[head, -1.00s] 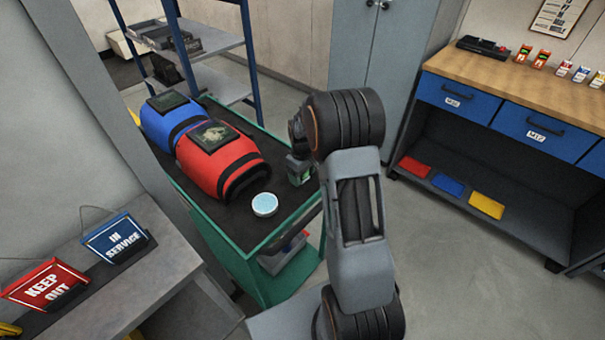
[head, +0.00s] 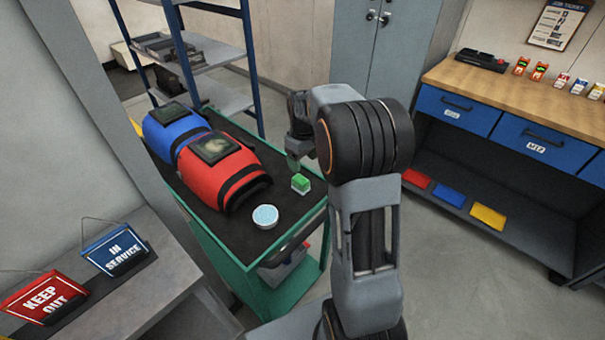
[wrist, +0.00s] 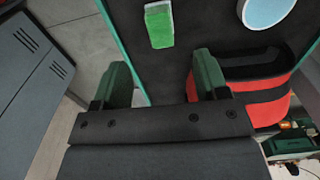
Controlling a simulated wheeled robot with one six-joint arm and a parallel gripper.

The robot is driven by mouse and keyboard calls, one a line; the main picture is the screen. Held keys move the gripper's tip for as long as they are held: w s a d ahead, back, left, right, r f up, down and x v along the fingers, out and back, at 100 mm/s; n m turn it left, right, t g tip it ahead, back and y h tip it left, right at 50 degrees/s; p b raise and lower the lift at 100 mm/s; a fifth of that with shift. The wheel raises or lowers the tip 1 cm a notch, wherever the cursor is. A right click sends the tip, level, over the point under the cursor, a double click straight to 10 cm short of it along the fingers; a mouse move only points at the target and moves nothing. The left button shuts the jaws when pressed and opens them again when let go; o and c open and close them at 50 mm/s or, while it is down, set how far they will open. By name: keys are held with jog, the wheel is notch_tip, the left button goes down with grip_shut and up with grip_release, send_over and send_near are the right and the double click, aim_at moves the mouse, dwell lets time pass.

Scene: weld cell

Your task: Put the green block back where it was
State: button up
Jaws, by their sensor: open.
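The green block (head: 301,183) stands on the dark top of the green cart (head: 238,241), near its right edge. It also shows in the wrist view (wrist: 159,23), beyond my fingers and apart from them. My gripper (head: 294,160) is just behind the block in the head view, over the cart's right side, partly hidden by my arm. In the wrist view my gripper (wrist: 163,78) has its two green fingers spread wide with nothing between them.
A round light-blue disc (head: 265,216) lies on the cart near the block. Red (head: 225,170) and blue (head: 172,130) padded rolls fill the cart's left side. A workbench (head: 520,92) with blue drawers stands at right. Signs rest on a grey bench (head: 120,275) at left.

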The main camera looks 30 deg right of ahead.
jog(key=s+a+r+m+t, duration=0.1)
jog(key=s+a, duration=0.4)
jog(key=s, duration=0.5)
jog(key=s+a+r+m+t, duration=0.2)
jog(key=s+a, duration=0.3)
jog(key=s, duration=0.5)
jog(key=shift+a+r+m, duration=0.35)
jog(key=shift+r+m, duration=0.35)
jog(key=shift+r, duration=0.1)
jog(key=shift+t, duration=0.3)
notch_tip(320, 180, up, 4)
jog(key=p, duration=0.3)
jog(key=shift+r+p, duration=0.15)
jog(key=shift+p, duration=0.2)
